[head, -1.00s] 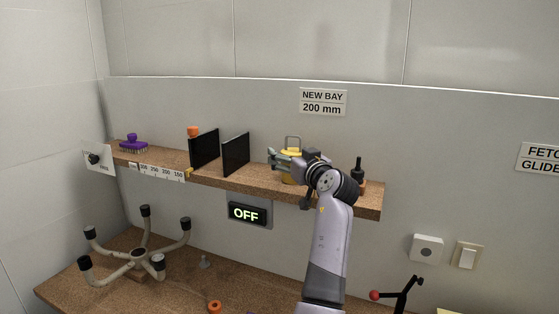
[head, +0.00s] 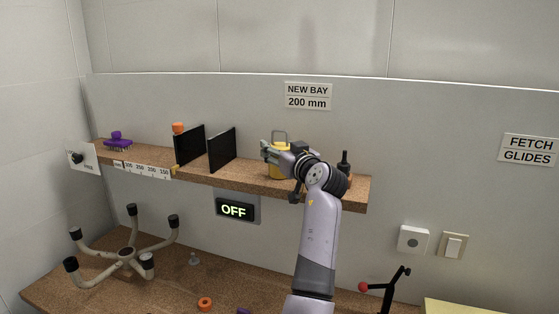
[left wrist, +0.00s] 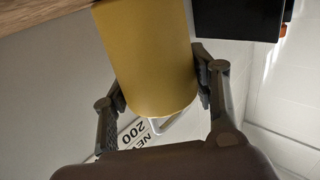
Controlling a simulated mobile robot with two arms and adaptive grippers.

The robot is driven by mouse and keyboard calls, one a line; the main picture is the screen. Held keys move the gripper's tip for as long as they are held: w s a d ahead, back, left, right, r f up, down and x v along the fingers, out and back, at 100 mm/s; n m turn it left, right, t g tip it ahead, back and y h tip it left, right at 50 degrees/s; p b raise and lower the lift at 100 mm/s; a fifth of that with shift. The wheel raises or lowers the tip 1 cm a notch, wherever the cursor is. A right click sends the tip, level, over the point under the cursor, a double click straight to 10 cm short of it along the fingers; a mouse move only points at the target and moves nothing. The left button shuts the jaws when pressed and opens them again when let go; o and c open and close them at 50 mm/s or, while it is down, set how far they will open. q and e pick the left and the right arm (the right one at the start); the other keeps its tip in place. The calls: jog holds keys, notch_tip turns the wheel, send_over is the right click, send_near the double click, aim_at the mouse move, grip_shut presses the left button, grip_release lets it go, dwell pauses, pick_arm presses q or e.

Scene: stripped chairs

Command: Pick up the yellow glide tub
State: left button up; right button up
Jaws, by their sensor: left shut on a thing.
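The yellow glide tub (head: 279,175) is at the shelf's right half, upright with its handle up, partly hidden behind my left gripper. My left gripper (head: 270,156) reaches in from the front and is shut on the tub. In the left wrist view the tub (left wrist: 150,60) fills the space between the two fingers of my left gripper (left wrist: 160,85), one finger on each side. I cannot tell whether the tub's base touches the shelf. My right gripper is not in view.
The brown shelf (head: 225,177) also holds two black dividers (head: 221,150), an orange item (head: 179,128), a purple brush-like item (head: 118,142) and a dark bottle-like item (head: 344,162) close right of my wrist. A chair base (head: 125,252) lies on the bench below.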

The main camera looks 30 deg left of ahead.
pick_arm(q)
jog(key=shift+c, duration=1.1)
jog(key=shift+r, duration=0.6)
notch_tip(320, 180, up, 19)
jog(key=b, duration=0.4)
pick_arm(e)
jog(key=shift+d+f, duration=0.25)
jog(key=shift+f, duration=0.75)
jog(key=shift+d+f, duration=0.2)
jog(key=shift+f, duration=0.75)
